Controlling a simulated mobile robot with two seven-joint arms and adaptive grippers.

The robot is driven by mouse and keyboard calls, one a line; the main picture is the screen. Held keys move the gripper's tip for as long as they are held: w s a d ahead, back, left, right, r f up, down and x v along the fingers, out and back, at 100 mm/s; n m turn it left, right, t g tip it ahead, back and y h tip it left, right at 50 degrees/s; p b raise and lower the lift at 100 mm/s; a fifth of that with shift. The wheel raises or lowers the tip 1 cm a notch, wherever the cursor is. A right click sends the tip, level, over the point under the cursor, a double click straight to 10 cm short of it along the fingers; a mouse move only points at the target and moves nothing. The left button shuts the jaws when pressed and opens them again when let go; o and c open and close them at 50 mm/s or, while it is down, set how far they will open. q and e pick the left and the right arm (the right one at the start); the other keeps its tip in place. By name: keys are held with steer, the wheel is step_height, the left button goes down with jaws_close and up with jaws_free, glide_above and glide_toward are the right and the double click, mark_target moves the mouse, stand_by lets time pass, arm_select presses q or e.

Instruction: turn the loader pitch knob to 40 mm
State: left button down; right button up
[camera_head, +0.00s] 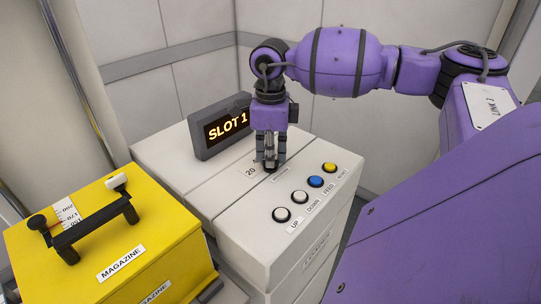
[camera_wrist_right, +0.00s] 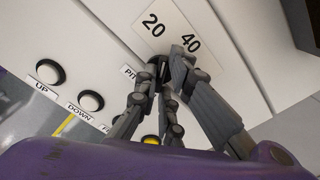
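The loader pitch knob (camera_head: 270,169) is a small dark part on the white loader top, mostly hidden by my right gripper. Its label plate (camera_head: 250,171) shows "20" in the head view. In the right wrist view the plate (camera_wrist_right: 170,30) shows "20" and "40", with a partly covered "PIT..." label beside the knob (camera_wrist_right: 161,70). My right gripper (camera_head: 270,160) points down at the knob, and its fingers, also in the wrist view (camera_wrist_right: 168,72), close in around it. Which number the knob points to is hidden. My left gripper is not in view.
A display (camera_head: 221,126) reading "SLOT 1" stands behind the knob. White UP (camera_head: 282,214), white DOWN (camera_head: 300,197), blue FEED (camera_head: 315,181) and yellow (camera_head: 329,167) buttons line the loader's near right edge. A yellow magazine (camera_head: 160,238) with a dark handle stands at left.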

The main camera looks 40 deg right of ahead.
steer(key=o, duration=0.4)
steer(key=shift+s, duration=0.1)
steer(key=shift+r, duration=0.25)
step_height(320, 180, up, 12)
steer(key=shift+f, duration=0.2)
